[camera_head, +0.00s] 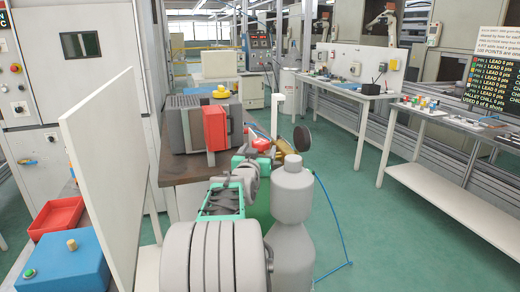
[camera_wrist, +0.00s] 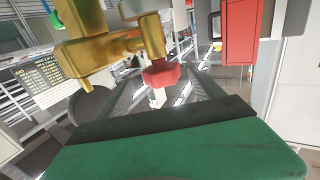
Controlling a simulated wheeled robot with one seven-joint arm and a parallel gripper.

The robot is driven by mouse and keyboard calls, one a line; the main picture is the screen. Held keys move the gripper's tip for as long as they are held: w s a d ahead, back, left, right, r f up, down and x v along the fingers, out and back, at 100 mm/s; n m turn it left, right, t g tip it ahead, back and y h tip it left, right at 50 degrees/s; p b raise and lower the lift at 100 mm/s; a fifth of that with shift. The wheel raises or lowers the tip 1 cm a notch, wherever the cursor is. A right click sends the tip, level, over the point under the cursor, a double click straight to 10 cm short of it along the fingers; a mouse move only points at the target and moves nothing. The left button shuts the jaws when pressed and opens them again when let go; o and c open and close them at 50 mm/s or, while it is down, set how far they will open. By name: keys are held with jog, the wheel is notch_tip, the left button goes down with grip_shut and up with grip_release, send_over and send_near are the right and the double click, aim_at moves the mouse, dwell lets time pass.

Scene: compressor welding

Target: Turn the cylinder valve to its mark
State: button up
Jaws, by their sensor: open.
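The cylinder valve is a brass body (camera_head: 279,148) with a red knob (camera_head: 260,144), beyond my arm in the head view. In the wrist view the brass body (camera_wrist: 85,60) fills the upper left, and the red knob (camera_wrist: 162,74) is near the upper middle. A dark round gauge (camera_head: 301,138) sits on the brass part's right side. My gripper (camera_head: 256,155) is open, close to the knob and partly hidden by my arm. I cannot tell whether the fingers touch the knob. The valve's mark is not discernible.
A grey machine with a red box (camera_head: 215,128) stands on a table just left of the valve. A white panel (camera_head: 103,180), red tray (camera_head: 56,217) and blue box (camera_head: 65,262) are at left. A blue hose (camera_head: 338,225) reaches the floor. Green floor is clear at right.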

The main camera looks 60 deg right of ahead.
aim_at(266, 142)
jog(key=w+g, duration=0.1)
jog(key=w+d+m+g+p, duration=0.1)
jog(key=shift+d+f+m+g+p, duration=0.15)
jog(key=shift+d+m+g+p, duration=0.15)
jog(key=shift+g, duration=0.1)
jog(key=shift+w+m+g+p, duration=0.2)
jog(key=shift+m+g+p, duration=0.15)
jog(key=shift+m+g, duration=0.4)
jog(key=d+g, duration=0.1)
jog(key=d, duration=0.1)
jog(key=s+d+m+g+p, duration=0.1)
jog(key=d, duration=0.1)
jog(key=d+m+g, duration=0.1)
jog(key=d, duration=0.1)
jog(key=shift+s+d+g+p, duration=0.15)
jog(key=shift+d+g+p, duration=0.1)
jog(key=shift+p, duration=0.1)
jog(key=c, duration=1.4)
jog(key=shift+a, duration=0.15)
